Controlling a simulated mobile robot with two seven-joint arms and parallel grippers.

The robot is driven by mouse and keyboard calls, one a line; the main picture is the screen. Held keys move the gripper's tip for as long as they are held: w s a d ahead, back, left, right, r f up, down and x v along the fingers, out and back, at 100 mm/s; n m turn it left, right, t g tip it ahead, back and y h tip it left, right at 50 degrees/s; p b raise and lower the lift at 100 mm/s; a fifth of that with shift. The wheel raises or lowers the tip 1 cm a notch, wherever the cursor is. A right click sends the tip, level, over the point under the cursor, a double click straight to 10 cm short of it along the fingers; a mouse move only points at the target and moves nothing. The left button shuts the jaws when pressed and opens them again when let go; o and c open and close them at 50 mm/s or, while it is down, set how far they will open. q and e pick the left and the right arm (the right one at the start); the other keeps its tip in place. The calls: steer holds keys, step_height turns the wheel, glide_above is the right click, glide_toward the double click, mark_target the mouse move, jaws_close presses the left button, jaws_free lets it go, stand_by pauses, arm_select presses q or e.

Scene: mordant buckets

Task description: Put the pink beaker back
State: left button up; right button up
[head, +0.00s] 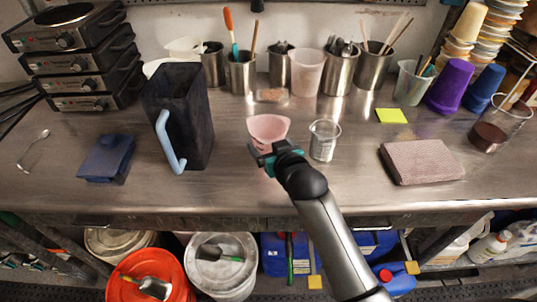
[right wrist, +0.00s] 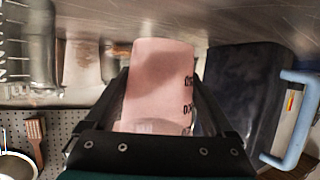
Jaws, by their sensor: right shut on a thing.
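The pink beaker (head: 268,127) is near the middle of the steel bench in the head view. My right gripper (head: 266,155) is shut on it from the front side. In the right wrist view the pink beaker (right wrist: 158,75), with dark printed marks, sits between the two dark fingers of my right gripper (right wrist: 161,95). I cannot tell whether its base touches the bench. Its lower part is hidden behind the gripper in the head view. My left gripper is not in view.
A clear glass beaker (head: 324,141) stands close to its right. A dark pitcher (head: 184,110) with a blue handle stands to the left. Steel cups and a pale pink cup (head: 307,72) line the back. A brown pad (head: 420,163) lies right; the bench front is mostly clear.

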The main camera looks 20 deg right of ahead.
steer(key=shift+f+b, duration=0.3)
steer(key=shift+f, duration=1.2)
steer(key=shift+f, duration=0.15)
steer(key=o, duration=1.3)
steer(key=shift+c, duration=0.2)
steer(key=shift+s+r, duration=0.15)
steer(key=shift+r, duration=0.05)
steer(key=p+v, duration=0.2)
steer(key=v, duration=0.9)
steer(key=shift+s+r+p, duration=0.1)
steer(key=shift+s+p, duration=0.2)
steer(key=shift+s, duration=0.05)
